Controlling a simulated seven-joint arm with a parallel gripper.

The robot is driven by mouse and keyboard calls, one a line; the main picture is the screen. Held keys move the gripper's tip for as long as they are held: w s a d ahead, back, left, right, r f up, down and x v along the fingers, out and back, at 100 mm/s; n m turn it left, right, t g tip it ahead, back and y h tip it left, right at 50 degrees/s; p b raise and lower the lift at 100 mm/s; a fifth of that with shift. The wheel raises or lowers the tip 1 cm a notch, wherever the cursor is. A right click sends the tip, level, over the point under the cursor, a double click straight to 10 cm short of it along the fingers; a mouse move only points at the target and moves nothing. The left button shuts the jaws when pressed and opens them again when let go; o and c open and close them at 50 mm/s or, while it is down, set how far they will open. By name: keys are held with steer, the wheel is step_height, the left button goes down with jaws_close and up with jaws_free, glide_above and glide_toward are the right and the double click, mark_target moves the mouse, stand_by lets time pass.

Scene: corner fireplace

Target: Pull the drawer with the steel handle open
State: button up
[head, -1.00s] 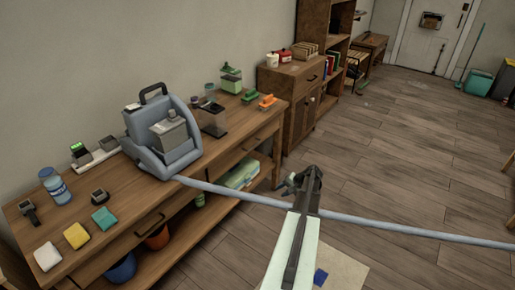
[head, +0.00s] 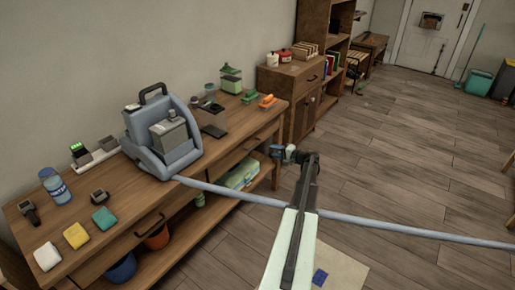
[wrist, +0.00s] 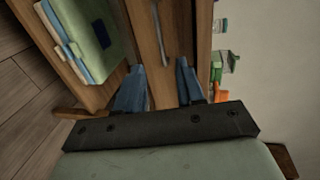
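The workbench drawer with the steel handle (wrist: 144,40) shows its wooden front in the wrist view. The steel handle (wrist: 160,32) is a thin grey bar running down from the top edge, its lower end near my fingertips. My gripper (wrist: 160,68) is open, with one blue finger on each side of the handle's line. I cannot tell whether the fingers touch the drawer front. In the head view, my gripper (head: 272,151) is at the right end of the bench, near the right drawer front (head: 236,157). The drawer looks shut.
The bench top (head: 105,186) carries a blue-grey machine (head: 160,142), a bottle and sponges. A lower shelf holds buckets and a green-and-white stack (head: 240,174). A grey pole or hose (head: 380,226) crosses the view. A cabinet (head: 303,92) stands beyond the bench; open floor lies right.

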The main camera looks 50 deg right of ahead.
steer(key=x, duration=1.1)
steer(key=shift+w, duration=0.3)
jaws_close()
